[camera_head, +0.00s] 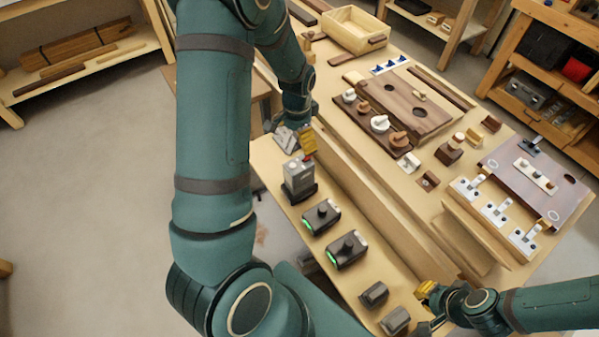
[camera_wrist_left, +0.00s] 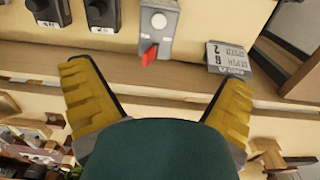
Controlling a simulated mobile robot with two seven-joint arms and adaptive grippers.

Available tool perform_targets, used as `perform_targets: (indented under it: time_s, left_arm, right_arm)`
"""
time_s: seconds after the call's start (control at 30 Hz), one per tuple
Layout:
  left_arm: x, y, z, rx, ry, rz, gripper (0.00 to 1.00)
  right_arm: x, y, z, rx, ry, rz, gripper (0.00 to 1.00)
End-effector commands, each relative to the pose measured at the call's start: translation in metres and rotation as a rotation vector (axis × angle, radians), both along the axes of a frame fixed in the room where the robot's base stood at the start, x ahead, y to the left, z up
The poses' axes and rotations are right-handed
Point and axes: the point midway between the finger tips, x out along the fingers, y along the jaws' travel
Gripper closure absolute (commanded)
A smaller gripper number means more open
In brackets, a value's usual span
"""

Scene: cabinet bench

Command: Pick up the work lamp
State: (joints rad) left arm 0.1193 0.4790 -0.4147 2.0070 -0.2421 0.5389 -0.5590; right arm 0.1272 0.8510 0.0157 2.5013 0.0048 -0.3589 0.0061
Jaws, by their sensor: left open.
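A grey upright device with a dark base, which looks like the work lamp (camera_head: 299,178), stands on the narrow front ledge. The left wrist view shows the same grey body (camera_wrist_left: 160,22) at top centre, with a round knob and a red part. My left gripper (camera_head: 309,146) is just beyond it in the head view. In the left wrist view my left gripper (camera_wrist_left: 157,78) has its yellow fingers wide apart, with nothing between them. The lamp lies ahead of the fingers, not between them. My right gripper (camera_head: 427,291) is at lower right; its finger gap is unclear.
Two dark chargers (camera_head: 321,217) with green lights and dark grey blocks (camera_head: 374,295) share the ledge. A grey lettered plate (camera_wrist_left: 228,58) lies beside the lamp. A raised wooden rail (camera_head: 375,190) separates the ledge from the bench, which carries boards, knobs and a wooden tray (camera_head: 352,31).

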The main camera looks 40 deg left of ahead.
Motion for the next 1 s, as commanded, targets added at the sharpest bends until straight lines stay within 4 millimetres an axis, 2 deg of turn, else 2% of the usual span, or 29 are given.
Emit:
perform_targets:
  time_s: [0.3, 0.43, 0.67, 1.0]
  left_arm:
    - [-0.001, 0.000, -0.061, -0.001, 0.004, 0.001, 0.01]
    - [-0.001, 0.000, -0.075, 0.000, 0.002, 0.002, 0.01]
    - [-0.001, -0.001, -0.086, -0.001, 0.001, 0.001, 0.01]
    - [-0.003, -0.004, -0.130, 0.000, 0.002, 0.002, 0.01]
  right_arm:
    - [-0.004, 0.000, -0.013, 0.002, 0.008, 0.006, 1.00]
    - [-0.005, 0.001, -0.015, 0.002, 0.010, 0.008, 1.00]
    - [-0.005, 0.001, -0.016, 0.002, 0.011, 0.009, 1.00]
    - [-0.008, 0.001, -0.026, 0.004, 0.019, 0.015, 1.00]
